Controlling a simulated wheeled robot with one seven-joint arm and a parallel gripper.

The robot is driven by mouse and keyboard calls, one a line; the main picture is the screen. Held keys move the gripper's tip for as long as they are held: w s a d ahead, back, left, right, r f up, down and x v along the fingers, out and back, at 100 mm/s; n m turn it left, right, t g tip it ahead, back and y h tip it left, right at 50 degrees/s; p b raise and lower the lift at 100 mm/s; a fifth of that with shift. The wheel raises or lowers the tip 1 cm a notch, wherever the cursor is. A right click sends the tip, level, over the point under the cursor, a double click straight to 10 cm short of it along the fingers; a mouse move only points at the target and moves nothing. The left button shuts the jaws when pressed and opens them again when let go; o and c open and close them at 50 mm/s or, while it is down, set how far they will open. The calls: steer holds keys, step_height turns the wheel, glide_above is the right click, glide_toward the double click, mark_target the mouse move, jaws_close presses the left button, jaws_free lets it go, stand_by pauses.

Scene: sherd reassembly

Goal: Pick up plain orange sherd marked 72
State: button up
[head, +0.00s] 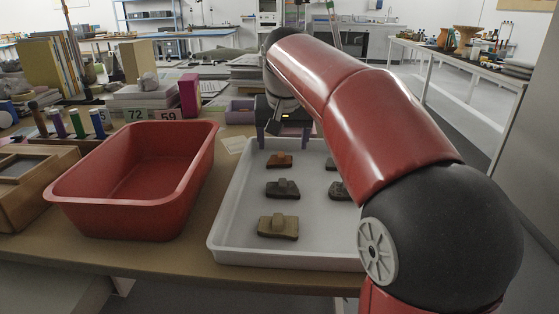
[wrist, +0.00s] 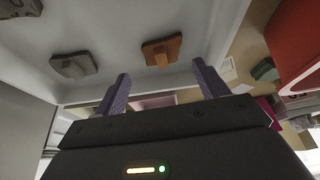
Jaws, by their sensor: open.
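The plain orange sherd (head: 279,161) lies in the back part of the white tray (head: 228,214), a raised knob on top; no number is legible on it. It also shows in the wrist view (wrist: 172,47), beyond the fingertips and between their lines. My gripper (head: 284,138) hangs over the tray's back edge, just behind the orange sherd, apart from it. Its two purple fingers stand wide apart with nothing between them, as the wrist view shows (wrist: 161,80).
A grey sherd (head: 283,190) and a tan sherd (head: 278,228) lie nearer in the tray; other grey sherds are partly hidden by my arm. A red bin (head: 134,205) stands left of the tray. Behind it are number cards (head: 135,114) and a magenta box (head: 190,95).

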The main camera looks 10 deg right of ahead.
mark_target(281, 154)
steer(key=x, duration=0.4)
steer(key=shift+w+a+f, duration=0.1)
steer(key=shift+w+f, duration=0.05)
steer(key=shift+w, duration=0.05)
steer(key=shift+c, duration=0.3)
steer(key=c, duration=1)
